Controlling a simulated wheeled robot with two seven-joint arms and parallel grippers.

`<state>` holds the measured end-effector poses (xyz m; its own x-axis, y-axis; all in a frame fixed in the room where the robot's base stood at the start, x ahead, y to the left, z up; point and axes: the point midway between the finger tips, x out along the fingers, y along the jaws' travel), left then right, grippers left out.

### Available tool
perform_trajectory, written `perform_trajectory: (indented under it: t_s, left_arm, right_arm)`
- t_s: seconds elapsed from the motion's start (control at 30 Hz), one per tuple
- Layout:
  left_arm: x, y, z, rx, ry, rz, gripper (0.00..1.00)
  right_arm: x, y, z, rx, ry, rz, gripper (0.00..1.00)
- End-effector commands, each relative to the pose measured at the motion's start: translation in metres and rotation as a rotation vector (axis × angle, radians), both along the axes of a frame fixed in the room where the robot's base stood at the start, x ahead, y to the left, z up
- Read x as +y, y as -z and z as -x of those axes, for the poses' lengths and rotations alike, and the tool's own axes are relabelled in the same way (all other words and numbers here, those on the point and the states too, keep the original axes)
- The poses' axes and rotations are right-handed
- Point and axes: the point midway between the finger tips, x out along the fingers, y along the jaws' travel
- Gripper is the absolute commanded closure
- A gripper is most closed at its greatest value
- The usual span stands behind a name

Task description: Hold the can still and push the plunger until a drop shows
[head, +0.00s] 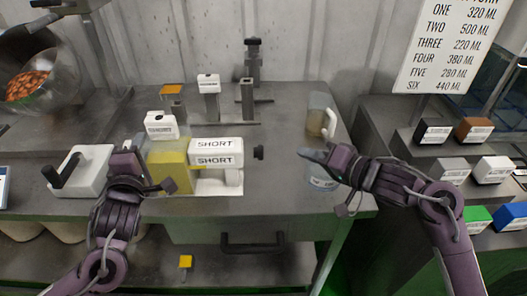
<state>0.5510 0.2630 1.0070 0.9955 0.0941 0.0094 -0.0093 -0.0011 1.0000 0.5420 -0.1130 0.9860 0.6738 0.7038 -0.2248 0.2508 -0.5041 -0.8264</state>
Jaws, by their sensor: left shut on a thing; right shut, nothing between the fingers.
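A can (168,158) of clear material with yellow contents stands near the front edge of the bench. A white block labelled SHORT (161,124) is on top of it. My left gripper (150,168) is shut on the can, with fingers at its left and front. Beside the can lies a white pump body (216,145) labelled SHORT, on a white stand. Its black plunger knob (259,153) points right and sticks out. My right gripper (312,156) is shut and empty, pointing left, apart from the knob. No drop can be made out.
A clear jug (317,112) and a clear container (320,180) stand close by my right gripper. A white box with a black handle (82,170) is at left. Black posts (247,98) stand behind. The bench between knob and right gripper is clear.

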Motion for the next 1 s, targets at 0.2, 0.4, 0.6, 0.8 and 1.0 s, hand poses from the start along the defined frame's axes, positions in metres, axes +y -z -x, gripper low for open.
perform_trajectory:
  t_s: [0.2,0.4,0.6,0.8,1.0]
  left_arm:
    - [-0.001,0.013,0.001,0.029,0.002,-0.005,1.00]
    - [-0.001,0.013,0.001,0.029,0.002,-0.005,1.00]
    - [-0.001,0.013,0.001,0.029,0.002,-0.005,1.00]
    - [-0.001,0.013,0.001,0.029,0.002,-0.005,1.00]
    - [-0.001,0.013,0.001,0.029,0.002,-0.005,1.00]
  right_arm:
    - [0.033,0.000,0.001,-0.001,-0.003,-0.003,1.00]
    - [0.052,0.001,0.001,0.000,-0.002,-0.001,1.00]
    - [0.058,0.000,0.001,-0.002,0.000,-0.002,1.00]
    - [0.059,0.000,0.001,-0.001,-0.001,-0.001,1.00]
    - [0.058,0.000,0.001,-0.001,-0.001,-0.001,1.00]
